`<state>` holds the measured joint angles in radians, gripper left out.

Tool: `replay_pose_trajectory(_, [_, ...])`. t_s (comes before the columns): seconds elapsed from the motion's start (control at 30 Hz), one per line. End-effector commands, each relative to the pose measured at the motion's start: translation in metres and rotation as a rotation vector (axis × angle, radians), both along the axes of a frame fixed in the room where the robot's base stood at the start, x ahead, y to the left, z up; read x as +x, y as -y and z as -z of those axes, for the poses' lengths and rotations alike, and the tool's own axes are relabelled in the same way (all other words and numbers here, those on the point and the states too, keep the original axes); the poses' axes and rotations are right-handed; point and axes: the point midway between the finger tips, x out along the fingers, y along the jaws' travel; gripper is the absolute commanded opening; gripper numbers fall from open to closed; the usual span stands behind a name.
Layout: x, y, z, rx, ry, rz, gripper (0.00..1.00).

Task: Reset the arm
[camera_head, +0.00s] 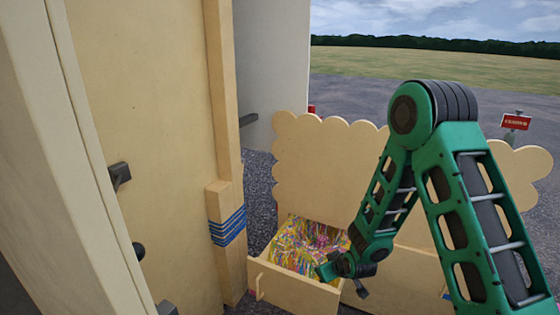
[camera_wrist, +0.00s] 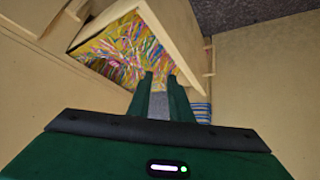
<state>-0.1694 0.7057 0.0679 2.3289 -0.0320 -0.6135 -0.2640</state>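My green arm comes in from the right in the head view and bends down from a high elbow. My gripper (camera_head: 326,271) is low, by the right side of an open wooden drawer (camera_head: 295,290). In the wrist view my gripper (camera_wrist: 160,76) has two green fingers with a clear gap between them and nothing held. Its fingertips show in front of the drawer's wall (camera_wrist: 172,40); I cannot tell whether they touch it. Many colourful wrapped sweets (camera_head: 305,243) fill the drawer, and they also show in the wrist view (camera_wrist: 115,50).
A tall wooden cabinet (camera_head: 150,130) with dark handles stands close on the left. A post with a blue band (camera_head: 228,226) is beside the drawer. A scalloped wooden panel (camera_head: 320,165) rises behind it. A red sign (camera_head: 515,122) stands at the right. Open paving lies beyond.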

Motion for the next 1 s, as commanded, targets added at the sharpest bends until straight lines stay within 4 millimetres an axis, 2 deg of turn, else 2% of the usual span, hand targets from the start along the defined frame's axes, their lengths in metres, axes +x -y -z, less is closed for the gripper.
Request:
replay_pose_trajectory(0.03, [0.001, 0.018, -0.018, -0.014, -0.014, 0.028, 0.18])
replay_pose_trajectory(0.17, [-0.01, 0.064, -0.051, -0.051, -0.077, 0.102, 0.18])
replay_pose_trajectory(0.37, [-0.042, 0.13, -0.103, -0.088, -0.178, 0.235, 0.18])
replay_pose_trajectory(0.47, [-0.065, 0.161, -0.128, -0.097, -0.23, 0.309, 0.18])
replay_pose_trajectory(0.7, [-0.137, 0.223, -0.183, -0.09, -0.357, 0.495, 0.18])
replay_pose_trajectory(0.87, [-0.196, 0.251, -0.214, -0.06, -0.446, 0.622, 0.18])
replay_pose_trajectory(1.0, [-0.252, 0.266, -0.238, -0.018, -0.525, 0.73, 0.18])
